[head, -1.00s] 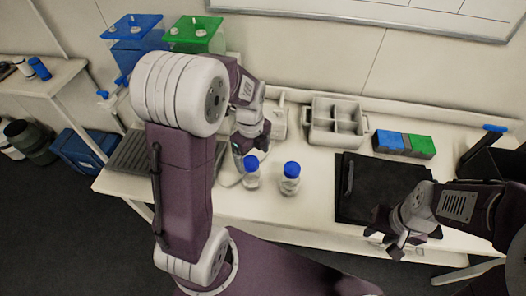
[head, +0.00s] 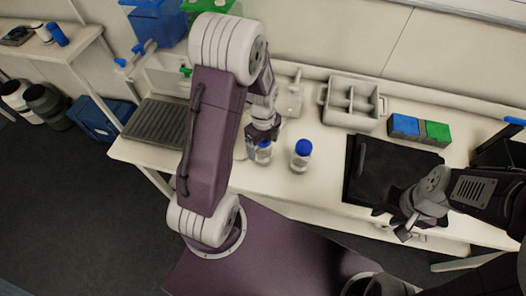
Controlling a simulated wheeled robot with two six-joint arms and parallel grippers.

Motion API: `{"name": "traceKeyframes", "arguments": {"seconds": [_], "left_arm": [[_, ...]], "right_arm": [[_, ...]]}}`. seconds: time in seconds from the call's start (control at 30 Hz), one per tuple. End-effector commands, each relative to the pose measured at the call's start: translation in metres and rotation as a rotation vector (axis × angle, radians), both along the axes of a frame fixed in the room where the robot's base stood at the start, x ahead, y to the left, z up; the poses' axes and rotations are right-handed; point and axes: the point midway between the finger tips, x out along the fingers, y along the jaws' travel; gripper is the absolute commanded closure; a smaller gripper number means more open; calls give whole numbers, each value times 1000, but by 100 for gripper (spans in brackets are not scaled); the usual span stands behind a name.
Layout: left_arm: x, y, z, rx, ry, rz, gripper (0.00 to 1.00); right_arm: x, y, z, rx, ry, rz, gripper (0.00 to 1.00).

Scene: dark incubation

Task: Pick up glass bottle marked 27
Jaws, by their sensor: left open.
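Two clear glass bottles with blue caps stand upright on the white bench. The right one (head: 301,157) is free-standing. The left one (head: 263,156) is partly hidden by my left gripper. Any number on either bottle is too small to read. My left gripper (head: 263,138) points down at the left bottle's cap, with its jaws open. I cannot tell whether the fingers touch the bottle. My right gripper (head: 391,224) hangs at the bench's front edge, by the black mat. It seems empty, and its jaw opening is unclear.
A grey divided caddy (head: 353,102) stands behind the bottles. Blue and green boxes (head: 419,130) and a black mat (head: 375,172) lie to the right. A grey ridged tray (head: 156,126) is at the left. Bench around the right bottle is clear.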

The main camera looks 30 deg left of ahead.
Motion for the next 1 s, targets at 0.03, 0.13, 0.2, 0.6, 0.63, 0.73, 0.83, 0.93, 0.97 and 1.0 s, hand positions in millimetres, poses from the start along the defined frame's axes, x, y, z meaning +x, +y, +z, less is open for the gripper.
{"name": "traceKeyframes", "arguments": {"seconds": [0.03, 0.13, 0.2, 0.6, 0.63, 0.73, 0.83, 0.93, 0.97, 1.0], "left_arm": [[0, 0, -6, -1, 1, 0, 14], [0, 0, -8, 0, -1, 0, 14], [0, 0, -8, 1, -1, 0, 14], [1, 0, -7, 0, -2, 0, 90], [1, 0, -7, 0, -2, 0, 90], [1, 0, -7, 0, -2, 0, 90], [2, 0, 2, 1, -6, 0, 90], [2, 0, 25, 1, -10, 0, 90], [3, 0, 33, 1, -10, 0, 90], [3, 0, 43, 1, -10, 0, 90]], "right_arm": [[0, 0, -1, 0, 0, 0, 64], [0, 0, 0, 0, 0, 0, 64], [0, 0, 0, 0, 0, 0, 64], [0, 0, 0, 0, 0, 0, 64], [0, 0, 0, 0, 0, 0, 64], [0, 0, 0, 0, 0, 0, 64], [0, 0, 1, 0, 0, 0, 64], [0, 0, 3, 0, 0, 0, 64], [0, 0, 3, 0, 0, 0, 64], [0, 0, 4, 0, 0, 0, 64]]}}
